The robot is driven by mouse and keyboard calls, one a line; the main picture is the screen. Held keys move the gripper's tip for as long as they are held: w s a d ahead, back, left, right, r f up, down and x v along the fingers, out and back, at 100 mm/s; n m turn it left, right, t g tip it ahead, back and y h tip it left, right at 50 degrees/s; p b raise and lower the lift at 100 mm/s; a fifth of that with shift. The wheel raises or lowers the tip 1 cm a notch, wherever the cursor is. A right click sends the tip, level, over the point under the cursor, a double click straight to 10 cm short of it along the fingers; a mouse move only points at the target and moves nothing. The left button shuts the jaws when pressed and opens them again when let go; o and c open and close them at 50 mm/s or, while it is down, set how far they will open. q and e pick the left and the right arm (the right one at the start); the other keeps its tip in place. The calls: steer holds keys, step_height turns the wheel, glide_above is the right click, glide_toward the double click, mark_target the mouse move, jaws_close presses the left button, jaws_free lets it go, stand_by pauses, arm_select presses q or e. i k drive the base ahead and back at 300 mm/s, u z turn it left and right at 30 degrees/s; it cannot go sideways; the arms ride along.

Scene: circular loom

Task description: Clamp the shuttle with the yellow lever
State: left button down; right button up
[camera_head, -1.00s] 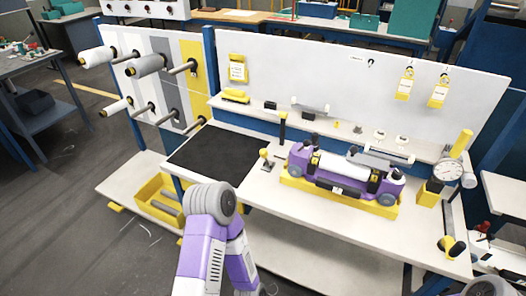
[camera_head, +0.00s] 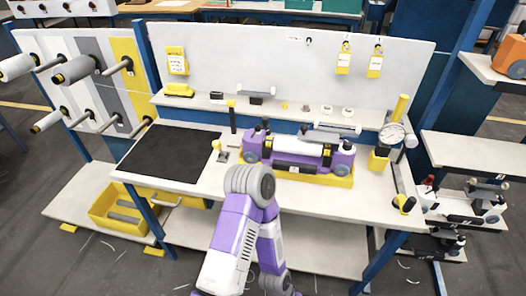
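The purple shuttle (camera_head: 257,143) with a white roll (camera_head: 298,147) on it lies in a yellow cradle (camera_head: 330,180) on the workbench. A small lever with a yellow knob (camera_head: 216,145) stands on the bench just left of the shuttle, tilted. A yellow-and-black handle (camera_head: 404,203) is at the bench's right front edge. I cannot tell from the view which of these is the clamping lever, or whether the shuttle is clamped. One of my purple and white arms rises in front of the bench. Neither gripper shows.
A black mat (camera_head: 165,153) covers the bench's left part. A dial gauge (camera_head: 391,134) stands at the right. A shelf (camera_head: 200,102) with small parts runs behind. A yellow bin (camera_head: 115,207) sits below left. The bench front right of my arm is mostly clear.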

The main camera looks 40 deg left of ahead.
mark_target(216, 145)
steer(key=z, duration=0.45)
steer(key=k, duration=0.6)
steer(key=u, duration=1.35)
